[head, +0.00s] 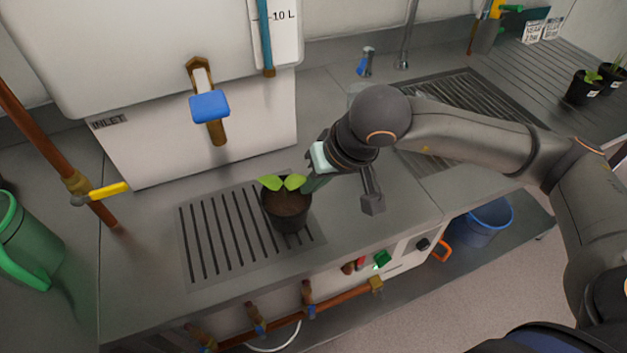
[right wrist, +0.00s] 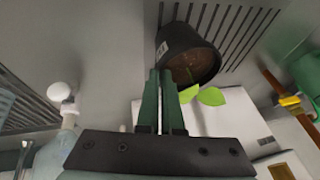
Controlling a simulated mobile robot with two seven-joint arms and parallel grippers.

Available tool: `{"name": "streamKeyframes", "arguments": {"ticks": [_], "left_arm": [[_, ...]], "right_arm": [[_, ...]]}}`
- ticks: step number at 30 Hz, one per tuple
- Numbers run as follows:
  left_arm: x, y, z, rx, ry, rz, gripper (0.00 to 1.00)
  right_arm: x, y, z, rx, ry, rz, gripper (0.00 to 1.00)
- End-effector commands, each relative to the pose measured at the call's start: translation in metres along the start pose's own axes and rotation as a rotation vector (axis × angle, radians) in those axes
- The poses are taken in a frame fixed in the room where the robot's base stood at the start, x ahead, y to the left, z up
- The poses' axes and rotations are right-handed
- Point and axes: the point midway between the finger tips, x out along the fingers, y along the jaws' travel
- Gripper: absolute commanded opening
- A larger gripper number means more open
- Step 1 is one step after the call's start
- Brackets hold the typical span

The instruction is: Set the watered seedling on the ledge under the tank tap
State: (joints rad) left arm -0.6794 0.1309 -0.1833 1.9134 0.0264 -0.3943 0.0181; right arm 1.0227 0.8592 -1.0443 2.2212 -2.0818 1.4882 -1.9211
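The seedling is a black pot (head: 287,218) of brown soil with bright green leaves. It is upright over the right part of the slotted ledge (head: 190,264); I cannot tell whether its base touches. The tank tap (head: 209,105), with a blue handle, is up and to the left of the pot. My right gripper (head: 308,184) is at the pot's right rim. In the right wrist view the fingers (right wrist: 161,76) are close together across the rim of the pot (right wrist: 190,48), one over the soil side, one outside. My left gripper is out of view.
A copper pipe with a yellow valve (head: 100,194) and a green watering can (head: 25,245) stand at left. A sink grate (head: 470,95) is at back right, with other potted seedlings (head: 583,87) beyond. A blue bucket (head: 482,224) is below the counter.

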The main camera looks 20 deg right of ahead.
Motion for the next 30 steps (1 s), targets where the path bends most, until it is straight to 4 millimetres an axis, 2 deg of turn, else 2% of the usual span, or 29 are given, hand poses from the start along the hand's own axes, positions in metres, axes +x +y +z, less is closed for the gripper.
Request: {"name": "streamKeyframes", "arguments": {"ticks": [15, 16, 23, 30], "left_arm": [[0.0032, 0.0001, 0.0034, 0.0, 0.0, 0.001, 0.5], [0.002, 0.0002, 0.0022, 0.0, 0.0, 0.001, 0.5], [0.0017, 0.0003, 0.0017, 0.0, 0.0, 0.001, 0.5], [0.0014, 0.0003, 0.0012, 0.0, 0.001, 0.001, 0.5]], "right_arm": [[0.0093, 0.0026, 0.003, 0.0, 0.005, -0.002, 0.0], [0.0084, 0.0027, 0.0032, 0.001, 0.002, 0.0, 0.07], [0.0081, 0.0027, 0.0032, 0.001, 0.001, 0.0, 0.32], [0.0078, 0.0026, 0.0031, 0.001, 0.001, 0.0, 0.33]]}}
